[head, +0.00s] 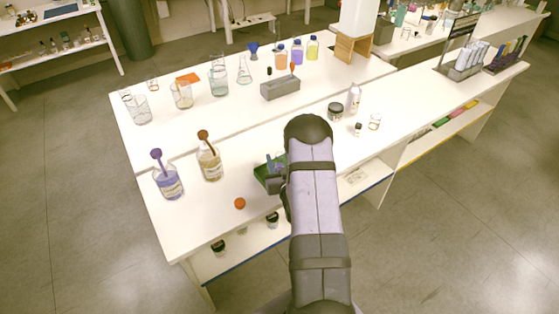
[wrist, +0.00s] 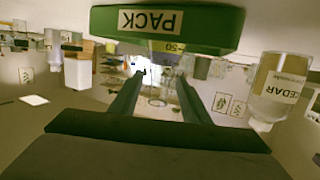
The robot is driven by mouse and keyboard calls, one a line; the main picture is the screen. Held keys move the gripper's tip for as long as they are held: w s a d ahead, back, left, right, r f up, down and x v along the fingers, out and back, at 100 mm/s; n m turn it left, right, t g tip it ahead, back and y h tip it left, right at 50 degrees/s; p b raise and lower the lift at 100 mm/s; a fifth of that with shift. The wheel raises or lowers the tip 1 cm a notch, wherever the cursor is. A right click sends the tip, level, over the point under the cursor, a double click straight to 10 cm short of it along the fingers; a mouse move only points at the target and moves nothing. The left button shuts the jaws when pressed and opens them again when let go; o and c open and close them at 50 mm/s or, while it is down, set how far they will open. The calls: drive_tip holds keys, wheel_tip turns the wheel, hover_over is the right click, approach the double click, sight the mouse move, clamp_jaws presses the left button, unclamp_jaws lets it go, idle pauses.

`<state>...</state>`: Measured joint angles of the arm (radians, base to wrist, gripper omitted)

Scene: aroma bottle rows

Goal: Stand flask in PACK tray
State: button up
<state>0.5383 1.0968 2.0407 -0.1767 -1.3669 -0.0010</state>
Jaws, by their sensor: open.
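The green PACK tray (wrist: 185,28) fills the top of the wrist view, its lettering upside down. In the head view the tray (head: 261,173) is mostly hidden behind my arm. My gripper (wrist: 159,77) is open, its two dark fingers spread just beyond the tray's wall. A clear glass vessel with a yellowish "50" mark (wrist: 168,47) shows at the tray's rim, in line with the gap between the fingers; it looks like the flask standing in the tray. Its outline is faint, and I cannot tell whether a finger touches it.
A CEDAR bottle (wrist: 280,85) stands right in the wrist view. In the head view, an amber bottle (head: 210,165) and a purple bottle (head: 169,186) stand left of the tray. An orange disc (head: 240,203) lies near the front edge. A grey box (head: 280,89) sits behind.

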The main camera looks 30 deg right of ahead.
drive_tip(key=shift+r, duration=0.1)
drive_tip(key=shift+r, duration=0.15)
drive_tip(key=shift+s+a, duration=0.2)
drive_tip(key=shift+s, duration=0.45)
drive_tip(key=b+v, duration=0.2)
drive_tip(key=v, duration=0.8)
drive_tip(key=shift+s+a+r, duration=0.15)
drive_tip(key=shift+s, duration=0.1)
drive_tip(key=shift+w, duration=0.1)
